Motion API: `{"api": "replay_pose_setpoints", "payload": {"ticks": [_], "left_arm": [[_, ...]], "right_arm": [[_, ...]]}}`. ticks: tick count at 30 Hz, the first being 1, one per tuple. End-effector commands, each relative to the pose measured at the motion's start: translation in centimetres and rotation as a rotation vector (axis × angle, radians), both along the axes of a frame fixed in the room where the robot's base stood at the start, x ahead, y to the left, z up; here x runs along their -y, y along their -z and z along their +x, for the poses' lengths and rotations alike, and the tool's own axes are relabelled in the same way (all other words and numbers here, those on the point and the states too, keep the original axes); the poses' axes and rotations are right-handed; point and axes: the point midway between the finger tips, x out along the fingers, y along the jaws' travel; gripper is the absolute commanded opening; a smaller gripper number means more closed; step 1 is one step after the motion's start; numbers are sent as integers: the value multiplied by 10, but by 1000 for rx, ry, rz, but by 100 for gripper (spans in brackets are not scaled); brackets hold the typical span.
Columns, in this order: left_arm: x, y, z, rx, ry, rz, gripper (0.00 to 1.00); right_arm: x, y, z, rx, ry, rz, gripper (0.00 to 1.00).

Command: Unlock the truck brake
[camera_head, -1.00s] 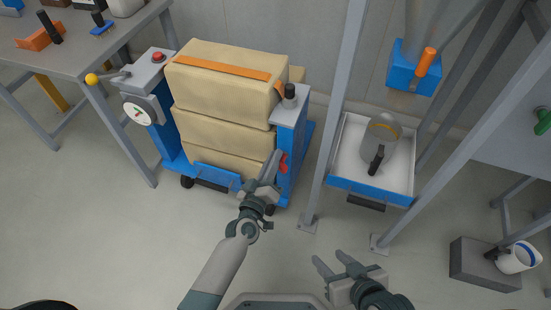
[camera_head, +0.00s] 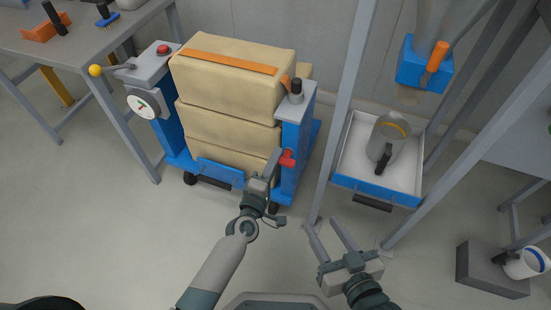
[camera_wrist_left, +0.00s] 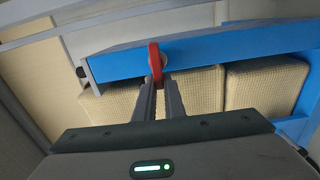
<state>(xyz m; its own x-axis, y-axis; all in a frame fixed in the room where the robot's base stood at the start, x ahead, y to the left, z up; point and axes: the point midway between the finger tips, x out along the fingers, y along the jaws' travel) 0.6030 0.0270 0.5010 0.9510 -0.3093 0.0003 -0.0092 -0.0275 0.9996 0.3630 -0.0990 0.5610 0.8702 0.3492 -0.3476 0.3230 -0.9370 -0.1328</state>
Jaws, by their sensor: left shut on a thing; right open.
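The truck (camera_head: 299,132) is a blue cart stacked with tan sacks (camera_head: 233,77). The brake is a small red lever (camera_head: 287,159) on the front of its right-hand blue post. In the left wrist view the red lever (camera_wrist_left: 155,61) stands upright against the blue post, between the fingertips. My left gripper (camera_head: 272,163) is shut on the lever; the fingers hide its lower part. My right gripper (camera_head: 325,237) is open and empty, above the floor to the right of the truck.
A workbench (camera_head: 75,35) is at upper left. The front floor is clear.

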Motion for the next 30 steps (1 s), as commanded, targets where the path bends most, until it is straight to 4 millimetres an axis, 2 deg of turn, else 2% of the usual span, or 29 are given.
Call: {"api": "replay_pose_setpoints", "payload": {"ticks": [17, 18, 20, 30], "left_arm": [[-1, 2, 0, -15, -2, -43, 0], [-1, 2, 0, -16, -2, -43, 17], [-1, 2, 0, -16, -2, -42, 28], [-1, 2, -1, -15, -1, -42, 28]], "right_arm": [[-2, -6, 2, 33, -1, 9, 43], [-2, -6, 2, 33, -1, 9, 43], [-2, -6, 2, 33, -1, 9, 43], [-2, -6, 2, 33, -1, 9, 43]]}}
